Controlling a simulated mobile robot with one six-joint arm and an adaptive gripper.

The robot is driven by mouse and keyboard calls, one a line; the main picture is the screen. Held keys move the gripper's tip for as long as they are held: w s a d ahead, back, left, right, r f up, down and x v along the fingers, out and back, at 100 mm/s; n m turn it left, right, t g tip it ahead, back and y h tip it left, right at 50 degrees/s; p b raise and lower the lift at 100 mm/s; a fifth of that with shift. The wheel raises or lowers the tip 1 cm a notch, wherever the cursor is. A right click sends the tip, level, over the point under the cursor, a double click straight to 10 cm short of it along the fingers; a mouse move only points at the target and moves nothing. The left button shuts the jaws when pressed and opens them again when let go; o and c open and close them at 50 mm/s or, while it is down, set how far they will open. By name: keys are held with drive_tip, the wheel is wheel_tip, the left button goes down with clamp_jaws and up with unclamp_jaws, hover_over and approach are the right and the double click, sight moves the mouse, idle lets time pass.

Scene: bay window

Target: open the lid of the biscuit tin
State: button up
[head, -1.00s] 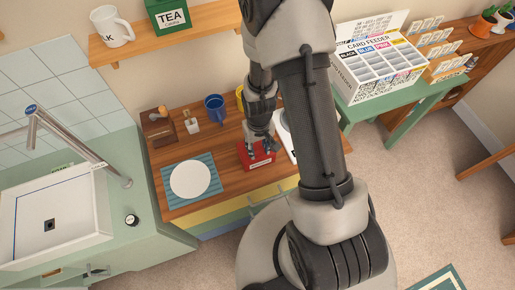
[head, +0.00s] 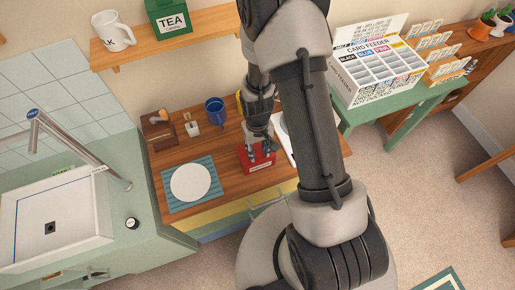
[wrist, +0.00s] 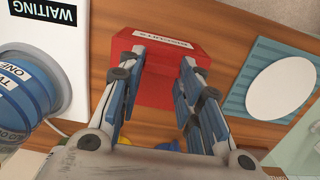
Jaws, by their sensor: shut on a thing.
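The red biscuit tin (head: 262,167) stands on the wooden counter, right of the plate, with a white label on its front. In the wrist view the tin (wrist: 172,45) lies between my fingers, its label upside down at the top. My gripper (head: 260,153) is over the tin from above, and in the wrist view my gripper (wrist: 162,60) has one finger on each side of the red top. The jaws are shut on the tin, seemingly at its lid. I cannot tell whether the lid is raised; the fingers hide part of it.
A white plate (head: 190,182) on a blue mat (head: 167,202) lies left of the tin. A blue mug (head: 215,112) stands behind. In the wrist view a white board marked WAITING (wrist: 55,38) and a blue cylinder (wrist: 28,92) are close on the left.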

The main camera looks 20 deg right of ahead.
drive_tip(key=shift+w+r+g+p, duration=0.25)
drive_tip(key=shift+r+g+p, duration=0.1)
drive_tip(key=shift+g+p, duration=0.15)
drive_tip(key=shift+w+r+g+p, duration=0.4)
drive_tip(key=shift+g, duration=0.4)
drive_tip(key=shift+w+r+g, duration=0.2)
drive_tip(key=shift+w+g, duration=0.3)
drive_tip(key=shift+g, duration=0.2)
drive_tip(key=shift+r, duration=0.1)
